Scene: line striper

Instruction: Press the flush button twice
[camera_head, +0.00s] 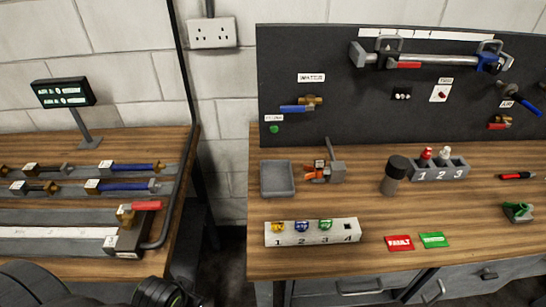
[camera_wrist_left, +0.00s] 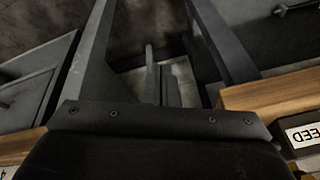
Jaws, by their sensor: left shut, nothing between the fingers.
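The green flush button (camera_head: 274,129) sits low on the left part of the dark back panel (camera_head: 340,105), under a small white label (camera_head: 274,118). Nothing touches it. Part of my left arm shows at the lower left of the head view, in front of the benches and well short of the panel. In the left wrist view my left gripper (camera_wrist_left: 158,88) is shut and empty, over the dark gap between the benches. The button does not show in that view. My right gripper is in neither view.
On the right bench stand a grey tray (camera_head: 277,192), a numbered white block (camera_head: 311,232), a dark cylinder (camera_head: 395,174) and red and green cards. A blue-handled water valve (camera_head: 297,108) sits just above and right of the button. A black post rises between the benches.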

